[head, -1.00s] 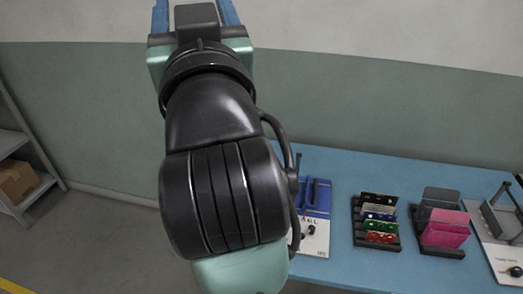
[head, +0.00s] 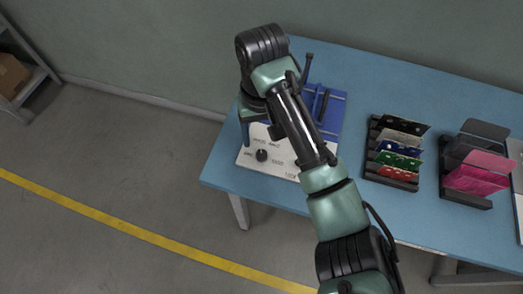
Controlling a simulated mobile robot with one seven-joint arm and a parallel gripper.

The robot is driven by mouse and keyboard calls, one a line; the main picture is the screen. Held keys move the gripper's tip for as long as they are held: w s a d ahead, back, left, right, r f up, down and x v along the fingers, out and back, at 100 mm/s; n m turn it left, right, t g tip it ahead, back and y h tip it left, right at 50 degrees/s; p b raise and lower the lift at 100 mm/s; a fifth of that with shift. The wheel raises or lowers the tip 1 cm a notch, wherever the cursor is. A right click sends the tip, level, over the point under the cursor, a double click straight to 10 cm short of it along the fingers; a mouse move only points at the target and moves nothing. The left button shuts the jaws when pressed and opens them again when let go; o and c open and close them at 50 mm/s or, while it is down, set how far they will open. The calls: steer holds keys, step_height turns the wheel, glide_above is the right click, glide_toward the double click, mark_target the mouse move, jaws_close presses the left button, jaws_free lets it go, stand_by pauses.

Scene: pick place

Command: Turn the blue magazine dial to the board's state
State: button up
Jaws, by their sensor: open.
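The blue magazine (head: 332,108) is a blue fixture with dark upright parts at the left end of the table, partly hidden behind my arm. On its white front panel (head: 246,159) is a black dial knob (head: 261,155) with small labels around it, too small to read surely. My gripper (head: 260,139) points down over the panel, just behind the knob in the picture, its fingers open. I cannot tell its height above the panel or whether it touches anything. My arm covers the panel's right part. I cannot tell whether a board sits in the magazine.
On the blue table (head: 376,73), a black rack (head: 369,165) holds several coloured boards, and a second rack (head: 450,190) holds pink and dark grey ones. A pale fixture (head: 516,160) is cut off at the right edge. The table's back is clear.

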mark_target(262, 154)
step_height(262, 154, down, 8)
steer(key=shift+w+r+b, duration=0.1)
steer(key=shift+r+b, duration=0.1)
steer(key=shift+b, duration=0.15)
jaws_close()
